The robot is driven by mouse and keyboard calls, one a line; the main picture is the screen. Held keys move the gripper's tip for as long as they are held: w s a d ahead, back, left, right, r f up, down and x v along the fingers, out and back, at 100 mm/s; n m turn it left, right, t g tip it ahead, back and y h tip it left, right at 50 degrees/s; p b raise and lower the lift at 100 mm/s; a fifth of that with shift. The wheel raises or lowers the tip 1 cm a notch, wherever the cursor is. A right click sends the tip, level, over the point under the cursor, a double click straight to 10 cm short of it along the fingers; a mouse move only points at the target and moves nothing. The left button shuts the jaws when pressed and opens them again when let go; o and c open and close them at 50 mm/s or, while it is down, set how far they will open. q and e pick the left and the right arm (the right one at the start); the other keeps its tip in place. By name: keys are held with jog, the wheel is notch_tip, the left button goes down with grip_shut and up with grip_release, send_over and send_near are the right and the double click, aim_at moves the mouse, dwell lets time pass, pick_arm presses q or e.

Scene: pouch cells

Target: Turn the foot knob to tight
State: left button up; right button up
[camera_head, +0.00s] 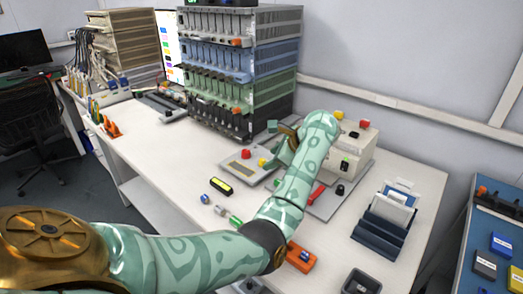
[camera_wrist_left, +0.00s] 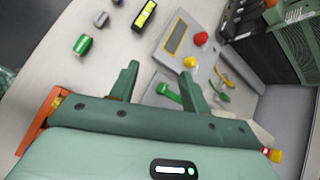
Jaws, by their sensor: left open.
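My left gripper (camera_wrist_left: 160,71) is open, with nothing seen between its two green fingers in the left wrist view. In the head view it (camera_head: 276,128) is partly hidden by my wrist, above the bench instrument. A grey panel (camera_wrist_left: 158,48) beyond the fingers carries a red button (camera_wrist_left: 200,38) and a yellow button (camera_wrist_left: 189,62). A green handle (camera_wrist_left: 169,93) shows between the fingers, apart from them as far as I can tell. A black knob (camera_head: 340,190) stands on the base at the right. I cannot tell which part is the foot knob. My right gripper is not in view.
A tall rack of cell channels (camera_head: 240,60) stands behind the panel. A blue slotted holder (camera_head: 380,232) is to the right, and an orange block (camera_head: 300,258) is near the front. Small cylinders and a yellow-black device (camera_head: 221,186) lie left of my forearm. The bench's left part is mostly clear.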

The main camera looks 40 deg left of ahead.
pick_arm(q)
jog(key=a+y, duration=0.1)
jog(key=a+r+m+y, duration=0.1)
jog(key=s+a+y, duration=0.1)
jog(key=shift+s+r+m, duration=0.1)
jog(key=shift+r+m, duration=0.2)
jog(key=shift+m, duration=0.1)
